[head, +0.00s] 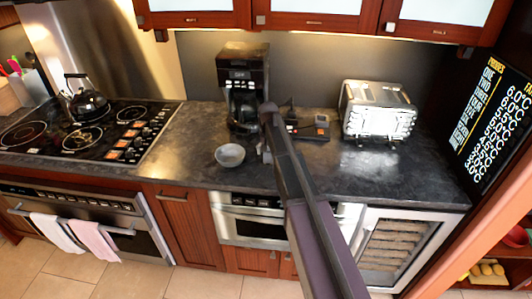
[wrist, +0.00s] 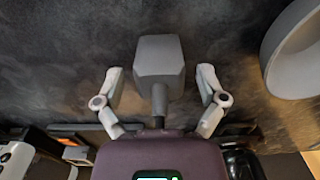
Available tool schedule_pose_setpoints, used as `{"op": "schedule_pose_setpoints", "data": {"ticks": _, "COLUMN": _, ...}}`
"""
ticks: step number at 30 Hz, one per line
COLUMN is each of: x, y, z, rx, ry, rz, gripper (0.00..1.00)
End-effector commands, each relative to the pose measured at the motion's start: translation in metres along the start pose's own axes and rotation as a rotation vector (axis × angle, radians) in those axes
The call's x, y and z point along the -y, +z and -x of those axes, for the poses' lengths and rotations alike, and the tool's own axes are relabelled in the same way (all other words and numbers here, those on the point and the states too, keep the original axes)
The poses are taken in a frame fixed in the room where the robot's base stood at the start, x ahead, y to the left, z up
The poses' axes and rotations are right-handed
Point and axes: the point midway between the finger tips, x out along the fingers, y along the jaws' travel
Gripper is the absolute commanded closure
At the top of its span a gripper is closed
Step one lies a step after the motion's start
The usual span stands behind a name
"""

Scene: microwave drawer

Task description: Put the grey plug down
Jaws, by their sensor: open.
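The grey plug (wrist: 159,58) is a blocky grey piece with a narrower stem, seen in the wrist view over the dark counter. My gripper (wrist: 159,76) is open around it, one finger on each side, with a visible gap between each finger and the block. The stem runs back toward my gripper's palm. In the head view a small grey shape, apparently the plug (head: 266,155), shows on the counter beside my arm. My gripper is mostly hidden by the arm there. Whether the plug rests fully on the counter is hard to tell.
A grey bowl (head: 230,155) stands close by; it also shows in the wrist view (wrist: 272,60). A coffee maker (head: 242,85) stands behind, a toaster (head: 378,110) to the right, and a stove (head: 85,130) with a kettle (head: 88,105) to the left. The counter's right front is clear.

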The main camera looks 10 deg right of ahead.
Motion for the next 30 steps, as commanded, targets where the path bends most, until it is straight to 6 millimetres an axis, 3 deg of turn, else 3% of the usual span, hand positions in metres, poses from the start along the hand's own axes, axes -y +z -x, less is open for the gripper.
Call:
{"op": "schedule_pose_setpoints", "data": {"ticks": 11, "x": 0.000, "y": 0.000, "z": 0.009, "rx": 0.000, "ry": 0.000, "rz": 0.000, "gripper": 0.10}}
{"op": "schedule_pose_setpoints", "data": {"ticks": 30, "x": 0.000, "y": 0.000, "z": 0.061, "rx": 0.000, "ry": 0.000, "rz": 0.000, "gripper": 0.10}}
